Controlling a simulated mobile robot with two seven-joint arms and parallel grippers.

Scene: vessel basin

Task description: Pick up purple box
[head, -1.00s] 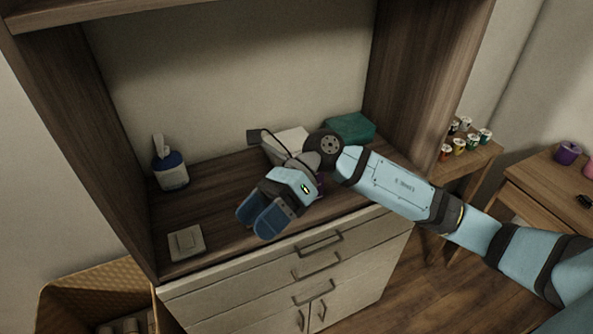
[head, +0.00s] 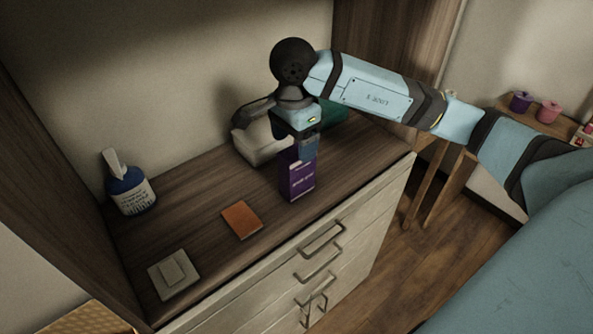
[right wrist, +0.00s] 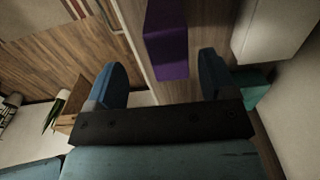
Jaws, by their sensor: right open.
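The purple box (head: 298,178) stands upright on the wooden cabinet top, near its front edge. My right gripper (head: 308,150) is above and at the top of the box in the head view, pointing down, and hides part of its top. In the right wrist view the purple box (right wrist: 167,50) lies beyond and between the two open blue fingers (right wrist: 160,75), closer to the right one. Whether the fingers touch it cannot be told. My left gripper is not in view.
A white object (head: 262,140) and a green box (head: 332,113) stand close behind the purple box. An orange-brown flat item (head: 242,220), a pale square item (head: 173,274) and a blue bottle (head: 130,190) are to the left. The cabinet's right wall (head: 385,50) stands near my arm.

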